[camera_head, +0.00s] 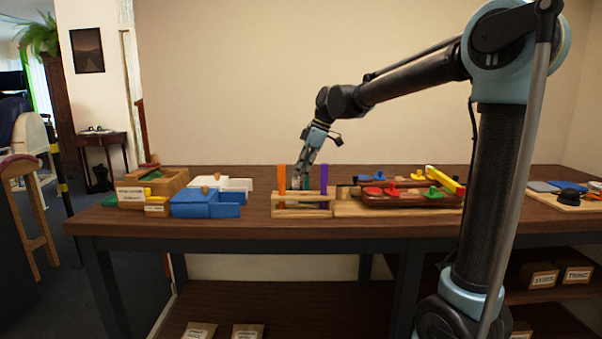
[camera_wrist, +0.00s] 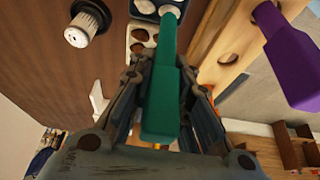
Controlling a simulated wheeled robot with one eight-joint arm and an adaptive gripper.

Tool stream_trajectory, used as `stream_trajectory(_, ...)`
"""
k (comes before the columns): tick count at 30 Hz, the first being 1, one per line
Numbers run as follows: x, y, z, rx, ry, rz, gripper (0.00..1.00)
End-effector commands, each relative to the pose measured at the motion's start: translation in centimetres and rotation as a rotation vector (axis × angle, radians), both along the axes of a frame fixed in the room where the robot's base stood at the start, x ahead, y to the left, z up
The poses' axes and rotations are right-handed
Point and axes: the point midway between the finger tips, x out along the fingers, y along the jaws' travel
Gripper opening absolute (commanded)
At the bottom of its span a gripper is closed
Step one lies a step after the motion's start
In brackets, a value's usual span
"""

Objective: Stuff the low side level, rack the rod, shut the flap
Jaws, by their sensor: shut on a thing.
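My gripper (camera_head: 299,172) is above the wooden rack (camera_head: 288,212) on the table. In the wrist view its fingers (camera_wrist: 163,80) are closed around the green handle of a rod (camera_wrist: 160,110). The rod's thin end (camera_wrist: 171,16) points away toward a pale, holed piece; whether it touches is unclear. An orange rod (camera_head: 282,179) and a purple rod (camera_head: 324,180) stand upright in the rack. The purple one also shows in the wrist view (camera_wrist: 290,60). I cannot tell which part is the flap.
A blue box (camera_head: 200,205), a white box (camera_head: 238,184) and wooden boxes (camera_head: 165,187) stand on the left. A yellow bar (camera_head: 445,180) sticks up on the right. A board with dark items (camera_head: 570,198) lies far right. The table's front strip is clear.

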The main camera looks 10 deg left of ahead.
Motion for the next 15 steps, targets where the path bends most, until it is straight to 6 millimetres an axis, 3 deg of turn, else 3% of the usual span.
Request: stream_trajectory(15,-0.01,0.05,-0.35,0.000,0.000,0.001,0.00)
